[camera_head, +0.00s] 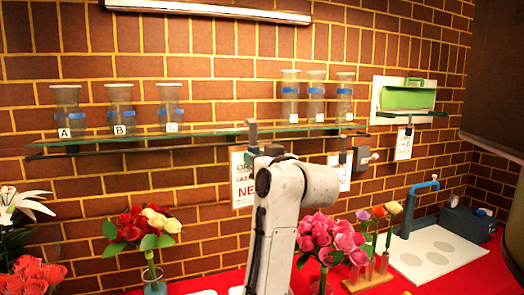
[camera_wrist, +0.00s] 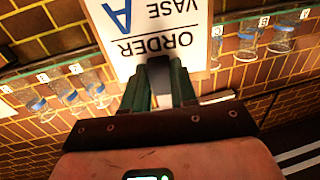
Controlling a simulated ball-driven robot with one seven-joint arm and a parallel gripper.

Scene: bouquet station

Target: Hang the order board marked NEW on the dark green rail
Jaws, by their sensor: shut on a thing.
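My gripper (camera_wrist: 158,78) is shut on the dark grey hanger at the top of a white order board (camera_wrist: 150,30). In the wrist view the board is upside down and reads ORDER, VASE A; its lower part is cut off. In the head view the board (camera_head: 241,186) shows red letters "NE", its right side hidden by my arm. Its hanger (camera_head: 252,133) stands upright by the front of the glass shelf; I cannot tell whether it touches anything there. A dark rail (camera_head: 412,114) at the right carries another board (camera_head: 404,146). My gripper is mostly hidden in the head view.
Vases A, B and C (camera_head: 118,112) and several more vases (camera_head: 316,100) stand on the glass shelf (camera_head: 215,132). A third board (camera_head: 339,172) hangs beside my arm. A green caddy (camera_head: 407,96) is above the right rail. Flowers (camera_head: 143,226) stand on the red table (camera_head: 205,283) below.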

